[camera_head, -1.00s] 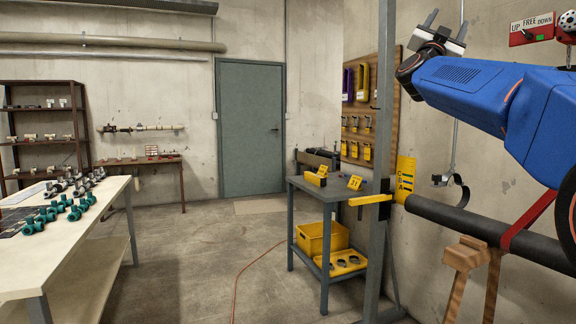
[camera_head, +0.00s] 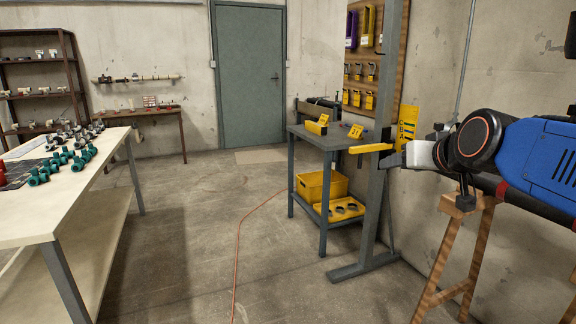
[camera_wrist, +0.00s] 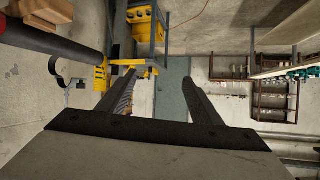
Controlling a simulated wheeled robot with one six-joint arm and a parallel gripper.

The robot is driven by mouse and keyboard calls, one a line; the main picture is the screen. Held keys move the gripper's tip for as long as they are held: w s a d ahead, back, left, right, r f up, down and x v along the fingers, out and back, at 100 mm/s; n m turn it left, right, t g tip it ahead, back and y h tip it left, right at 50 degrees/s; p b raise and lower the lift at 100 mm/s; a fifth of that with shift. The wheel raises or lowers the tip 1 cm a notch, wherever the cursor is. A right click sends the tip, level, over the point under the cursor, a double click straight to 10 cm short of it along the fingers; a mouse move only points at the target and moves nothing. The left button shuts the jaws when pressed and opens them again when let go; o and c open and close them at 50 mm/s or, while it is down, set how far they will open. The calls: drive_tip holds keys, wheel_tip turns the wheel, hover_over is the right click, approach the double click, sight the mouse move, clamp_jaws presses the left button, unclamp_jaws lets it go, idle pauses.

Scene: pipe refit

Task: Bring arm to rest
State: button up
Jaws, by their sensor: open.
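My blue arm reaches in from the right edge of the head view. My gripper (camera_head: 398,158) is at its left end, level and pointing left, in front of the upright stand post and close to its yellow bracket in the picture. Whether it touches anything there I cannot tell. In the wrist view my gripper (camera_wrist: 158,80) shows two dark fingers spread well apart with nothing between them. Part of the dark pipe (camera_wrist: 45,40) shows at the upper left of the wrist view; in the head view my arm hides most of it.
The steel stand post (camera_head: 381,200) with its yellow bracket (camera_head: 371,148) and a wooden trestle (camera_head: 460,250) are near the arm. A small cart (camera_head: 318,138) stands behind the post. The long workbench (camera_head: 70,210) is at left. The floor between is clear apart from a red cable (camera_head: 238,240).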

drive_tip(key=s+d+f+g+h, duration=0.1)
drive_tip(key=s+f+g, duration=0.7)
drive_tip(key=s+f, duration=1.5)
wheel_tip(320, 180, down, 3)
drive_tip(key=shift+s+d+r, duration=0.1)
drive_tip(key=shift+s+d, duration=0.3)
drive_tip(key=shift+d, duration=0.15)
